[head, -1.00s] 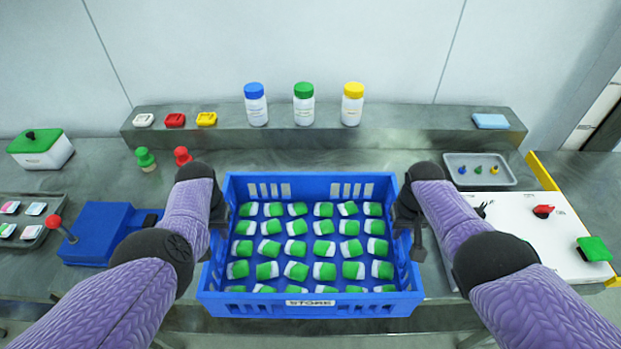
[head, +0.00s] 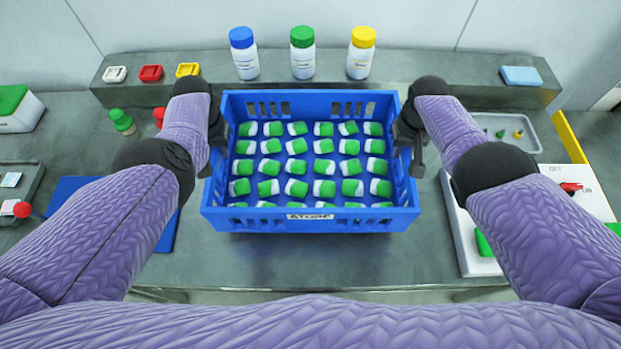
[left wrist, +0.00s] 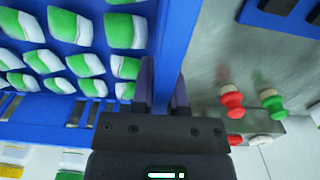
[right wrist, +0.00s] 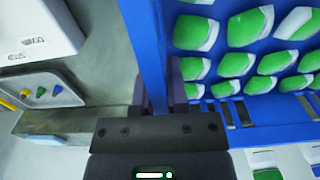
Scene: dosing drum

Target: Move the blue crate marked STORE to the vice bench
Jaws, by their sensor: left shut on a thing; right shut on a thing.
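The blue crate (head: 310,222) has a white STORE label on its near wall and holds several rows of green-and-white packs. It is in the middle of the head view, over the grey metal bench. My left gripper (head: 216,130) is shut on the crate's left wall; the left wrist view shows its fingers (left wrist: 163,88) either side of the blue rim. My right gripper (head: 405,132) is shut on the right wall, and its fingers (right wrist: 160,88) straddle the rim in the right wrist view. The crate looks level. No vice can be made out.
A raised ledge behind the crate carries blue-capped (head: 243,55), green-capped (head: 302,52) and yellow-capped (head: 361,54) bottles. A grey tray (head: 500,128) and a white panel (head: 585,195) lie to the right. A blue device (head: 75,188) is at left. Bench (head: 320,262) in front of the crate is bare.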

